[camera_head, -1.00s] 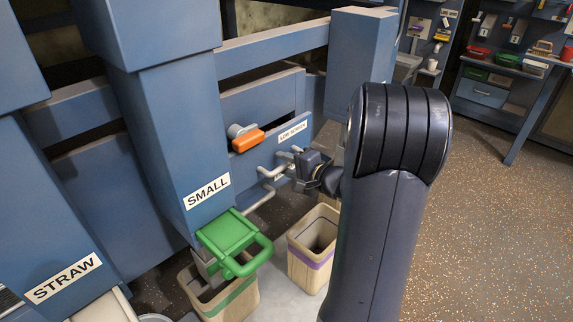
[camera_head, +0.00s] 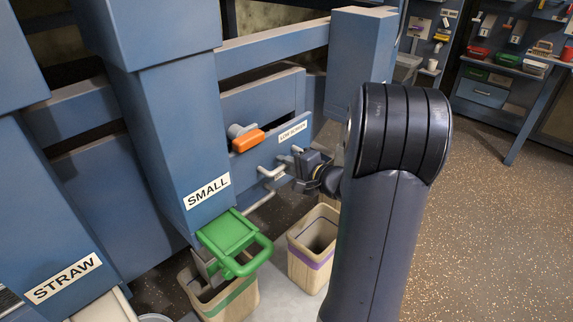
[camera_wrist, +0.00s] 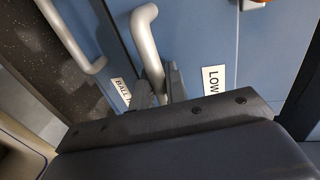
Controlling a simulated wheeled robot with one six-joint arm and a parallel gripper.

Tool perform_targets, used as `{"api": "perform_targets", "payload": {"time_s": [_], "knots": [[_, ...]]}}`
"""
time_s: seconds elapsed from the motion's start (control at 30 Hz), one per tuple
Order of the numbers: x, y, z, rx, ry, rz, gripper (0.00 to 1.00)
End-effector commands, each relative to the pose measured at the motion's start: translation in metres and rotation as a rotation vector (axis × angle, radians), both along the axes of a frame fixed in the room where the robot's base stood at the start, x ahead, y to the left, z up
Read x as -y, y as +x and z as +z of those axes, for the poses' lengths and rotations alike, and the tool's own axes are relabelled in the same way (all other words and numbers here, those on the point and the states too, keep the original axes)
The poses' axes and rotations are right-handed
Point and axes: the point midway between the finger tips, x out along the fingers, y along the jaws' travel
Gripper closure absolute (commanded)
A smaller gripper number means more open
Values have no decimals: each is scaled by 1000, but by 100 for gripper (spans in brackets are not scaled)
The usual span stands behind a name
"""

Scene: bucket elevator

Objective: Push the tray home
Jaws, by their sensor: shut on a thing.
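A blue tray front (camera_head: 258,112) labelled LOW SCREEN sits in the blue machine frame. A bent grey metal handle (camera_head: 270,172) stands out from below this label. My gripper (camera_head: 297,163) is shut on the handle at its right part; my arm hides some of the area behind. In the wrist view the grey handle (camera_wrist: 147,45) runs down between my fingers (camera_wrist: 158,95), beside the LOW label (camera_wrist: 214,88). A second label, reading BALL (camera_wrist: 121,92), lies to its left.
An orange-handled lever (camera_head: 247,139) sticks out left of the gripper. A green handled gate (camera_head: 232,243) hangs below the SMALL chute (camera_head: 180,150). Two open bins, one green-banded (camera_head: 232,300) and one purple-banded (camera_head: 312,258), stand below. The floor at right is clear.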

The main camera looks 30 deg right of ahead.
Motion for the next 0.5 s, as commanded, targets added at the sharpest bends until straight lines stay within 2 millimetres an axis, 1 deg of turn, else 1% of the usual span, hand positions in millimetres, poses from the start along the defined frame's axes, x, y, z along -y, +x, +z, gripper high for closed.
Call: {"api": "perform_targets", "payload": {"time_s": [0.13,0.33,0.4,0.5], "knots": [[-3,9,-3,0,-1,3,100],[-13,35,-4,1,-2,4,100],[-15,40,-2,1,-3,2,100],[-15,40,0,-1,0,0,100]]}}
